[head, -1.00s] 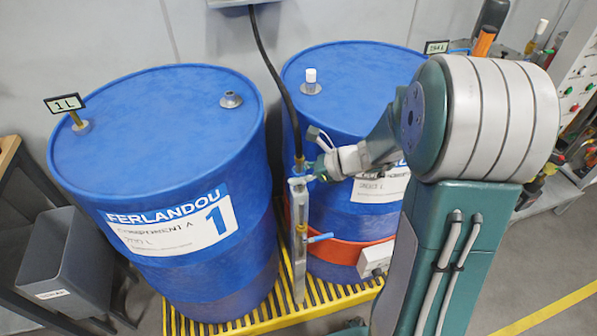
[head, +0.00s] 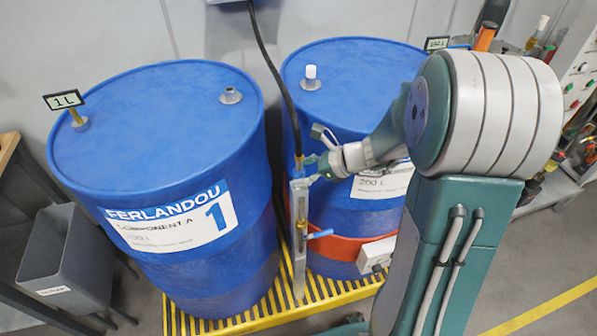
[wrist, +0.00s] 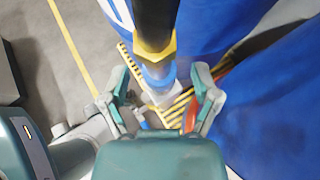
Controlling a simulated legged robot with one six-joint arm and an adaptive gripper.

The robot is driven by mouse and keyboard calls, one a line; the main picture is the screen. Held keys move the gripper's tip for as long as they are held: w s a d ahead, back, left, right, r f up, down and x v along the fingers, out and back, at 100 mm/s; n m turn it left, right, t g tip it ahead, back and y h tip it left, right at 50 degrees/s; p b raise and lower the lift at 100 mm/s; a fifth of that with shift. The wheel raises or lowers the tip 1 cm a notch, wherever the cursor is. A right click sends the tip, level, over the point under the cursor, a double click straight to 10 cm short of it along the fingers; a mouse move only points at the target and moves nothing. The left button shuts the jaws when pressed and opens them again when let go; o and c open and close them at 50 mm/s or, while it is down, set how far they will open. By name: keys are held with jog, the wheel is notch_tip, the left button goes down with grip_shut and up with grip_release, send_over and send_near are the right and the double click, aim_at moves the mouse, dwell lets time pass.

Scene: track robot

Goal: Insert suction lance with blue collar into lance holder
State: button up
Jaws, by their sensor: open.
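The suction lance hangs on a black hose, with a yellow band and blue collar (wrist: 157,76) in the wrist view. In the head view its top (head: 298,163) is at the upper end of a grey upright lance holder (head: 299,240) between the two drums. The lance looks upright, its lower part inside the holder. I cannot tell how fully it is seated. My gripper (head: 316,170) is beside the lance top. In the wrist view my gripper (wrist: 163,88) is open, with one finger on each side of the collar.
Two blue drums, a left one (head: 150,130) and a right one (head: 345,85), flank the holder closely on a yellow grate (head: 250,318). A valve with a blue lever (head: 320,235) juts from the holder. A grey bin (head: 65,265) stands left.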

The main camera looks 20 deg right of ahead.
jog(key=v, duration=1)
jog(key=shift+s+d, duration=0.15)
jog(key=shift+d, duration=0.25)
jog(key=shift+a+r, duration=0.1)
jog(key=shift+r, duration=0.05)
jog(key=s+a+r+n+h, duration=0.3)
jog(key=s+n, duration=0.5)
jog(key=n, duration=0.4)
jog(key=s+a+r+n+h, duration=0.4)
jog(key=s+a+n+h, duration=0.1)
jog(key=n, duration=0.7)
jog(key=s+h, duration=0.1)
jog(key=s, duration=0.1)
jog(key=shift+s+a+r+h, duration=0.2)
jog(key=shift+s+a+h, duration=0.05)
jog(key=shift+s+h, duration=0.15)
